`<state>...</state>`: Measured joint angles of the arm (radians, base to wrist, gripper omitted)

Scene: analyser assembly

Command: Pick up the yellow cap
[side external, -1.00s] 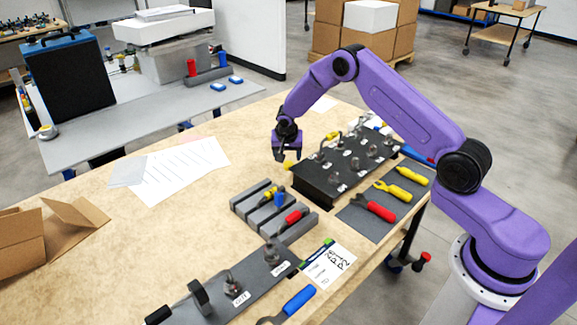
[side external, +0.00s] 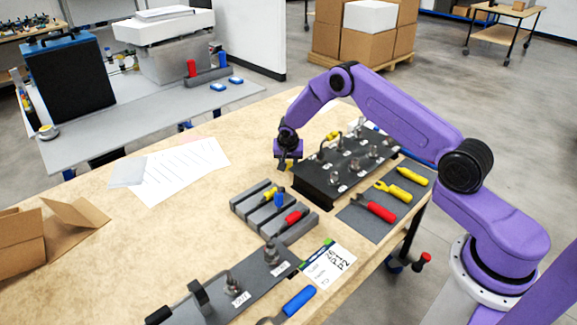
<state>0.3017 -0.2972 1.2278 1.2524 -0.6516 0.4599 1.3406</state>
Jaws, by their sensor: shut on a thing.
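My gripper (side external: 284,161) is over the table, just left of the black block and behind the grey slotted rack. Its jaws are shut on a small yellow piece that shows only as a speck below the fingers; I take it as the yellow cap, mostly hidden. Another yellow piece (side external: 270,193) lies in the grey slotted rack (side external: 245,208), next to a blue piece (side external: 279,198) and a red piece (side external: 293,217). A further yellow part (side external: 332,136) sits on the black block (side external: 318,187) among metal fittings.
A grey mat (side external: 357,215) at the right holds a red-handled tool (side external: 375,208) and yellow tools (side external: 393,190). A labelled card (side external: 328,265) and a dark strip with fittings lie in front. Papers (side external: 185,172) lie left; bare table is between.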

